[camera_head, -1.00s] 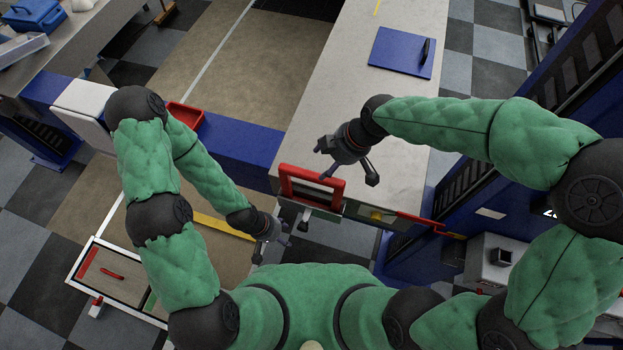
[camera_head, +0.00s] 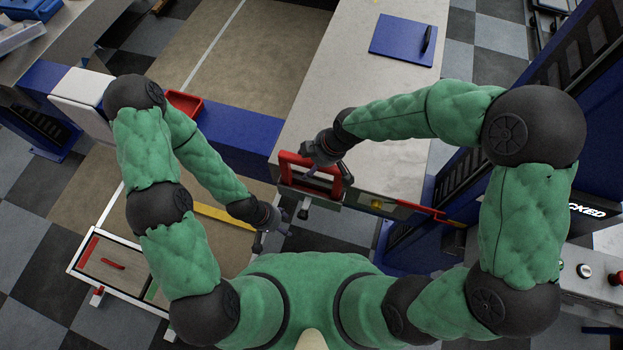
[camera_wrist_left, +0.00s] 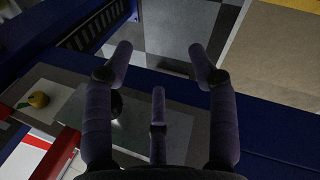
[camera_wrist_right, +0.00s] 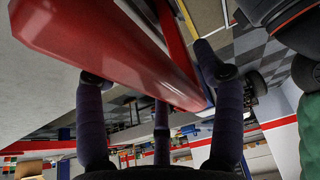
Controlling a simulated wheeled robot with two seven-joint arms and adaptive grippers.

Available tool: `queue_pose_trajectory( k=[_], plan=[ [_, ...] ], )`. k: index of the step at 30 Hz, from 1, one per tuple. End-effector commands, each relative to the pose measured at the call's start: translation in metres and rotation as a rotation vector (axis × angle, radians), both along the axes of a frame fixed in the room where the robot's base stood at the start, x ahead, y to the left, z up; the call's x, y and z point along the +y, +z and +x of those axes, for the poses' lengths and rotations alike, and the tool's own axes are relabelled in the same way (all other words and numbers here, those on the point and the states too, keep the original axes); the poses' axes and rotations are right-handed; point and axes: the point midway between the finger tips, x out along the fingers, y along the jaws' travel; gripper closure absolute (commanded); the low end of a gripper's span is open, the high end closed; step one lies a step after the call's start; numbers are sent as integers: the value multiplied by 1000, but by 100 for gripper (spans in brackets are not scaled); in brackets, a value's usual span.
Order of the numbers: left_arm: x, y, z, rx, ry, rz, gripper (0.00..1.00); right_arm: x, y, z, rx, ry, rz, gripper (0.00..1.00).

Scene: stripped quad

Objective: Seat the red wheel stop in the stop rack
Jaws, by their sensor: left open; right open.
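A red frame-shaped piece (camera_head: 283,174), which looks like the red wheel stop, sits at the near left corner of the pale bench. My right gripper (camera_head: 322,168) is open right over it. In the right wrist view a large red bar (camera_wrist_right: 110,45) runs between and past the open fingers (camera_wrist_right: 150,65); I cannot tell whether they touch it. My left gripper (camera_head: 283,227) is open and empty, below and left of the red frame; its spread fingers (camera_wrist_left: 160,65) also show in the left wrist view. I cannot tell which thing is the stop rack.
The pale bench top (camera_head: 365,80) is mostly clear, with a blue plate (camera_head: 403,40) at its far end. A blue beam (camera_head: 240,135) runs left from the bench and carries a red tray (camera_head: 185,104). A white-framed tray (camera_head: 78,268) lies low at the left.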

Motion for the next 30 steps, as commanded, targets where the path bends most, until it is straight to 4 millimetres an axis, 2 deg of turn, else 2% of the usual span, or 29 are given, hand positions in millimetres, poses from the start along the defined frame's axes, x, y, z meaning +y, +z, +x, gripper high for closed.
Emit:
queue_pose_trajectory(
  k=[30],
  plan=[
    [0, -6, 0, 0, 0, 0, 42, 0, -5, 0, 0, 0, 0, 31]
  ],
)
